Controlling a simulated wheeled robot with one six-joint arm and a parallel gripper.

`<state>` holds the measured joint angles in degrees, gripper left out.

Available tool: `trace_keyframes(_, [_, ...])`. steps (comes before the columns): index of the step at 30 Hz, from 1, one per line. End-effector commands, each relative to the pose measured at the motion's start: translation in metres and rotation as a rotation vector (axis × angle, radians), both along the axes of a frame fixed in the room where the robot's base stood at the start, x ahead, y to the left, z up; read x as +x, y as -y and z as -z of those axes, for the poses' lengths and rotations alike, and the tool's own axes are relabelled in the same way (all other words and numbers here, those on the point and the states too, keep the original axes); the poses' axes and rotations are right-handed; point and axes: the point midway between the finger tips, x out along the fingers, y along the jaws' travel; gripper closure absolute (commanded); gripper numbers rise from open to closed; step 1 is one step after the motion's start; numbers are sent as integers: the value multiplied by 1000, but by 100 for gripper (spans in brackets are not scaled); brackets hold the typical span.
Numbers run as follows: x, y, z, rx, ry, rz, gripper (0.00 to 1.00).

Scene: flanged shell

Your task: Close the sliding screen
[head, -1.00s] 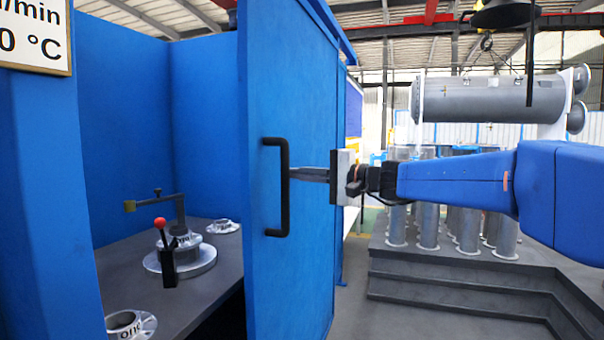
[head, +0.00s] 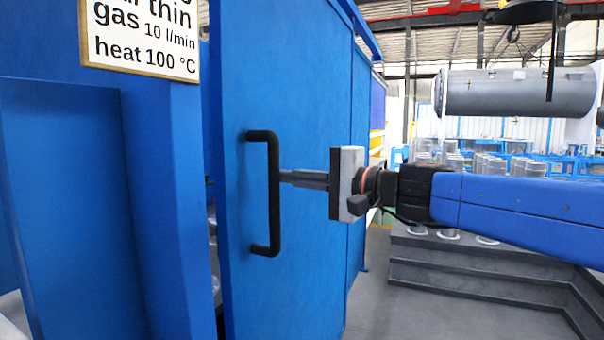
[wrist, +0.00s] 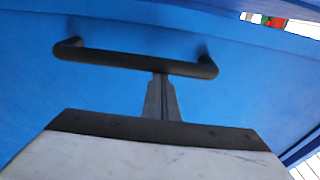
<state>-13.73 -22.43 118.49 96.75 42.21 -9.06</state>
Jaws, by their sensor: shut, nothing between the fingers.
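The sliding screen (head: 308,225) is a blue panel with a black bar handle (head: 274,195) near its left edge. A narrow dark gap shows between the screen's left edge and the blue booth post (head: 170,210). My gripper (head: 283,178) is at the handle's right side, its shut fingers pointing at the bar and appearing to touch it. In the wrist view the handle (wrist: 130,58) runs across the picture, and the tips of my shut fingers (wrist: 160,80) meet it right of its middle. Nothing is between the fingers.
A white sign (head: 142,38) is fixed on the booth's post at the upper left. Grey steps (head: 480,270) with several metal cylinders stand at the right, behind my arm. Grey floor is open between the screen and the steps.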

Motion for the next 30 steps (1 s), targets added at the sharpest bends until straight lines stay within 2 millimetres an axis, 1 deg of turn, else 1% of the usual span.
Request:
trace_keyframes(1, [-10, -5, -1, 0, 1, -5, 100])
trace_keyframes(6, [-30, -15, 0, 0, 1, -5, 100])
trace_keyframes(12, [-42, -21, -1, 0, 1, -2, 100])
trace_keyframes(18, [-47, -24, 0, -1, 1, -4, 100])
trace_keyframes(30, [-49, -25, 1, -2, 1, -10, 100])
